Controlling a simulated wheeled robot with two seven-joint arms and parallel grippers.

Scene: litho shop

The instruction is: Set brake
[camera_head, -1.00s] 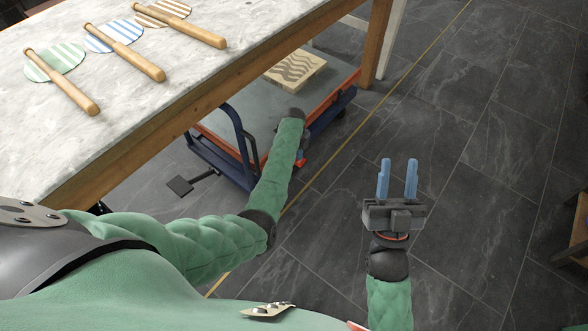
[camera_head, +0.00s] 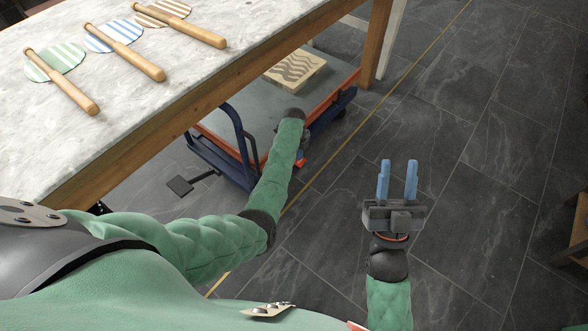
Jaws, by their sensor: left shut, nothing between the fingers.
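A lift cart with a dark blue frame (camera_head: 238,135) and a grey, orange-edged top (camera_head: 255,108) stands partly under the table. A small red tab (camera_head: 301,162), perhaps the brake lever, shows low at the cart's near right corner, beside my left wrist. My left gripper (camera_head: 305,144) is there, shut and empty, mostly hidden behind my own forearm; I cannot tell whether it touches the tab. A black foot pedal (camera_head: 180,186) sticks out at the cart's left. My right gripper (camera_head: 397,181) is open and empty above the floor, its two blue fingers apart.
A marble-topped table (camera_head: 120,110) with wooden edges fills the upper left, carrying several wooden rods and striped pieces. A patterned block (camera_head: 296,70) lies on the cart. A wooden stand (camera_head: 578,235) is at the right edge. The dark tiled floor between is clear.

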